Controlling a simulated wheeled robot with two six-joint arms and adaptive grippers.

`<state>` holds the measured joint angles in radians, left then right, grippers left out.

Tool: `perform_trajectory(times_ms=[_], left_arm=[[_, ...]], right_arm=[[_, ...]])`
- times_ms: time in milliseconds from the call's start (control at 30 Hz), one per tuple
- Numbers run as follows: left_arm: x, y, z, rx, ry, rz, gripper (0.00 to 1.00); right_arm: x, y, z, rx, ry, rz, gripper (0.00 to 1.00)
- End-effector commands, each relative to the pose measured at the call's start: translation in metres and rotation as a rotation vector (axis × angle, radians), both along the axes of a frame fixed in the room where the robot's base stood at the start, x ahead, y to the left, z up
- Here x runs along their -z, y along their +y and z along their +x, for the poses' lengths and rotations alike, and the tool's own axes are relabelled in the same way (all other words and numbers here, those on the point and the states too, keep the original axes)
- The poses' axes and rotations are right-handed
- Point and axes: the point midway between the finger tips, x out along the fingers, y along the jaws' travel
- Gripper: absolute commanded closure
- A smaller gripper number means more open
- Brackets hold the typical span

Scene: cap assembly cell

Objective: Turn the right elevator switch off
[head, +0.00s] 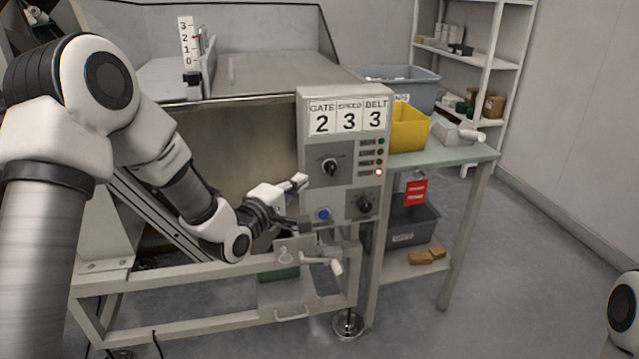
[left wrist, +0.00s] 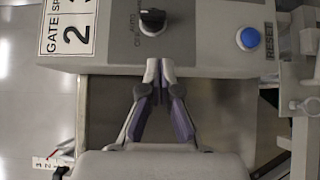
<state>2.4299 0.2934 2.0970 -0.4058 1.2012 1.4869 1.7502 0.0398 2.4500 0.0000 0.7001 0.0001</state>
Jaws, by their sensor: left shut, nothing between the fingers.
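A grey control panel (head: 314,150) faces me, with a black rotary switch (head: 331,167) on its left half and a second dark rotary knob (head: 364,203) lower right. I cannot tell from the labels which one is the right elevator switch. The black switch also shows in the left wrist view (left wrist: 152,20), with AUTO lettering beside it. My left gripper (head: 301,182) is shut and empty near the panel's left edge. In the left wrist view its closed fingertips (left wrist: 160,68) lie just short of the panel's edge, apart from the switch. My right gripper is out of view.
A blue reset button (head: 323,214) is low on the panel; it also shows in the left wrist view (left wrist: 248,38). A yellow bin (head: 410,127) stands on the side table (head: 470,153). A pale handle (head: 330,264) sits below the panel.

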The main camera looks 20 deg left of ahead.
Motion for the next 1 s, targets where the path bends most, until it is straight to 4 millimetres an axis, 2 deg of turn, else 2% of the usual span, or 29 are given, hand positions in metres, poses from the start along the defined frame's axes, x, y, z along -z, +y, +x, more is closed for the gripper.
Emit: perform_trajectory(times_ms=[67, 200, 300, 767, 1000], left_arm=[[0.001, -0.004, 0.017, 0.001, -0.003, 0.003, 1.00], [0.002, -0.026, 0.028, 0.003, 0.000, 0.004, 1.00], [0.001, -0.033, 0.033, 0.001, 0.001, 0.002, 1.00], [0.001, -0.036, 0.035, -0.001, -0.001, -0.004, 1.00], [0.006, -0.040, 0.037, 0.000, -0.031, -0.049, 1.00]], right_arm=[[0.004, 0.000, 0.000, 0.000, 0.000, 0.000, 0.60], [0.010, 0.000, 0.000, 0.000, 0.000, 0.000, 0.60], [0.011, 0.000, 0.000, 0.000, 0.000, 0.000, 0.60], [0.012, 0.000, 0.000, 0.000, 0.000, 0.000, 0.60], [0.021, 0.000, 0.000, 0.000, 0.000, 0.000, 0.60]])
